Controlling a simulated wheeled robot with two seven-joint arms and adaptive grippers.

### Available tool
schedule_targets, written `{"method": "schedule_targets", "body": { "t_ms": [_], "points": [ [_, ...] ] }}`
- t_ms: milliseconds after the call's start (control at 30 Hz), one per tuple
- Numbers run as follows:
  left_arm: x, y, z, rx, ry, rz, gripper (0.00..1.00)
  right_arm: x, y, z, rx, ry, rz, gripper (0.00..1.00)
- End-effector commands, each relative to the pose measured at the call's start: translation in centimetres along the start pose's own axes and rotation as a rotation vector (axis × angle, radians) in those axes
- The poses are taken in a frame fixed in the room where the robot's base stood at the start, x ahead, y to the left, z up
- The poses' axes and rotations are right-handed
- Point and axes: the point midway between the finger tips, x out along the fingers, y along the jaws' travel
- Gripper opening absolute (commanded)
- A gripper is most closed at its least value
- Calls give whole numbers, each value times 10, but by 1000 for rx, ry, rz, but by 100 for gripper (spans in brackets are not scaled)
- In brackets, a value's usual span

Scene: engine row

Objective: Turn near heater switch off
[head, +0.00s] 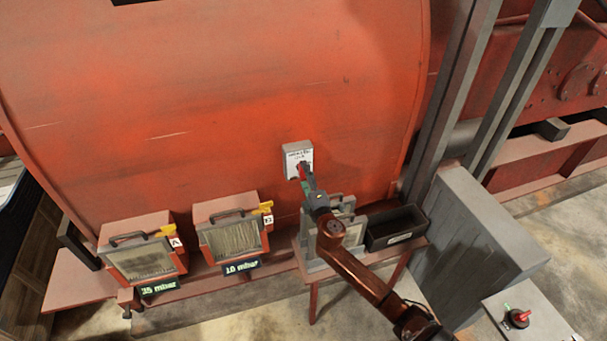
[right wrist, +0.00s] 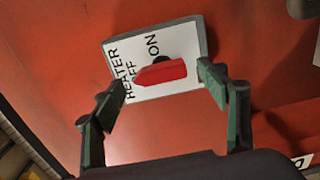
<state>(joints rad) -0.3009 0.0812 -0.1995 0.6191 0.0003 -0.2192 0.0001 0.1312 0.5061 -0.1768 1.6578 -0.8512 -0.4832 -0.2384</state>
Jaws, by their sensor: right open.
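The heater switch (head: 298,158) is a pale plate with a red handle on the big red drum. In the right wrist view its plate (right wrist: 183,42) reads HEATER, ON and partly hidden letters ending in FF. Its red handle (right wrist: 160,73) lies nearly level in that picture, its left end close to the FF letters. My right gripper (head: 306,180) is at the switch. In the right wrist view its green-grey fingers are open, one on each side of the handle, with gaps visible between them and it. My left gripper is not in view.
Two red boxes (head: 141,250) (head: 232,228) with yellow valves stand lower left, above displays reading 35 mbar and 10 mbar. A dark open bin (head: 397,228) sits right of my forearm. A grey block (head: 475,245) and another red knob (head: 517,317) are at the right.

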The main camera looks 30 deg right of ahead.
Motion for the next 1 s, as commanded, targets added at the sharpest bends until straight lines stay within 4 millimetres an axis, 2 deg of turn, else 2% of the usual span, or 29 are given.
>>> {"method": "schedule_targets", "body": {
  "t_ms": [300, 500, 667, 1000],
  "points": [
    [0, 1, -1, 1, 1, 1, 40, -67, -2, 0, 2, 1, -3, 68],
    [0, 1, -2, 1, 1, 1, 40, -93, -1, 0, 1, 0, -2, 68],
    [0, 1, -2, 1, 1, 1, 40, -101, 0, 0, 0, 0, -1, 68],
    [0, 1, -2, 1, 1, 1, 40, -101, 0, 0, 0, 1, -1, 68]
  ]
}}
